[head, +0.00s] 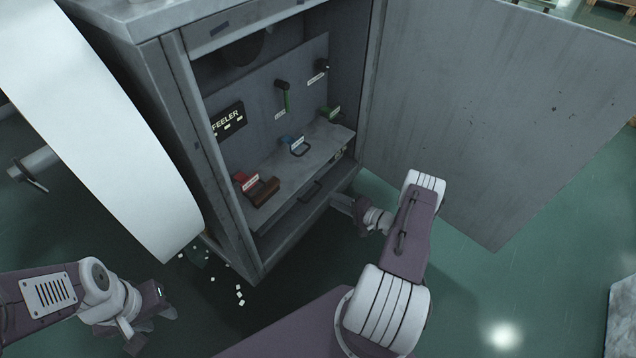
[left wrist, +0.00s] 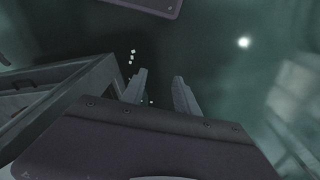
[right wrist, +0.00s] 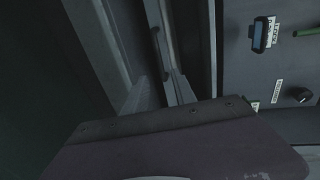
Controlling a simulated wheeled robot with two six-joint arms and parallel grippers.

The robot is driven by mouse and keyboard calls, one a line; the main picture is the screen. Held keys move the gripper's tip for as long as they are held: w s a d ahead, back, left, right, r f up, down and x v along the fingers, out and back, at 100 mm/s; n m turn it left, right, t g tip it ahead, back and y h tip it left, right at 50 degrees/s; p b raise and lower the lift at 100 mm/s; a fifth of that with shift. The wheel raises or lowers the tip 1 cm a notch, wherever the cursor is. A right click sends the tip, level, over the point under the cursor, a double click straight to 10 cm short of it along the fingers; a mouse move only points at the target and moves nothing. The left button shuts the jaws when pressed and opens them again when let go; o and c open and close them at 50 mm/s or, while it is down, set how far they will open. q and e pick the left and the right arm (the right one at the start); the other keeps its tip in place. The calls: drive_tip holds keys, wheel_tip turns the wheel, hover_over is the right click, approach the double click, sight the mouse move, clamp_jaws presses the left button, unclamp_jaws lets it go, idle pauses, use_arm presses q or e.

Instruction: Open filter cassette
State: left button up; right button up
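An open grey cabinet (head: 190,130) stands in the middle of the head view. No part is readably labelled as the filter cassette; a grey front with a dark bar handle (head: 311,191) below the shelf may be it. In the right wrist view a dark bar handle (right wrist: 156,42) lies just beyond the fingertips. My right gripper (right wrist: 160,90) is open and empty, close to the cabinet's lower part; I cannot tell whether it touches. In the head view its fingers are hard to make out. My left gripper (left wrist: 160,82) is open and empty, low above the floor left of the cabinet.
A green lever (head: 286,97) and a FEELER sign (head: 228,120) are on the back panel. The open door (head: 490,110) stands at right. A white roll (head: 95,120) is at left. White bits (head: 239,294) lie on the floor.

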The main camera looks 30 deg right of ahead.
sight(316, 191)
drive_tip(key=b+x, duration=0.5)
drive_tip(key=x, duration=0.3)
drive_tip(key=shift+w+a+f, duration=0.15)
drive_tip(key=shift+a, duration=0.1)
drive_tip(key=shift+w+a, duration=0.1)
drive_tip(key=shift+w, duration=0.2)
clamp_jaws()
drive_tip(key=shift+s, duration=0.1)
idle(0.6)
